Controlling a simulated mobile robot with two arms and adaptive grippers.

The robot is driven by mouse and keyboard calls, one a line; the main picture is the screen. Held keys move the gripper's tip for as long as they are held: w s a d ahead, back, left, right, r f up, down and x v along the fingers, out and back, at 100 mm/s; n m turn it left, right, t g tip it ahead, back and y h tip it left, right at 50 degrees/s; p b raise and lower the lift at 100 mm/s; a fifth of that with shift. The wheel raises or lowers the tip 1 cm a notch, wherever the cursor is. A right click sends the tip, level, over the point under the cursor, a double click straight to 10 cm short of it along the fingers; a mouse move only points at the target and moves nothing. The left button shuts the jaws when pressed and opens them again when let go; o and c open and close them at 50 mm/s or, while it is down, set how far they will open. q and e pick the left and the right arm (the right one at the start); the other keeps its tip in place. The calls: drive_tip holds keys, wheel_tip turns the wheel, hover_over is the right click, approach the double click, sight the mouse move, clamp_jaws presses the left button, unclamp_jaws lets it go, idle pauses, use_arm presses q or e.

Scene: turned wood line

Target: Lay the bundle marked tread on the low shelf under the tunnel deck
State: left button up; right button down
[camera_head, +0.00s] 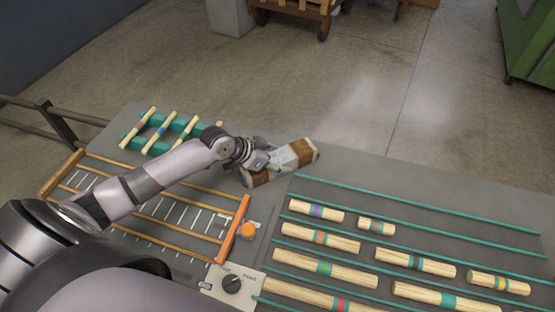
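A brown bundle with a pale wrap around its middle (297,157) lies aslant near the far edge of the grey table. No mark on it can be read here. My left gripper (258,162) reaches in from the left and is at the bundle's near-left side, overlapping it in the picture. Its fingertips are too small and partly hidden to show whether they grip it. An orange-framed deck with cross rails (245,213) lies left of centre, partly behind my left arm; I cannot make out a low shelf under it. My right gripper is not in view.
Banded wooden rods (318,238) lie between teal rails (420,208) at right. More rods rest on a teal rack (162,131) at far left. Bare table lies right of the bundle.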

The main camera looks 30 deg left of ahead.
use_arm(q)
drive_tip(key=o, duration=0.4)
drive_tip(key=shift+c, duration=0.2)
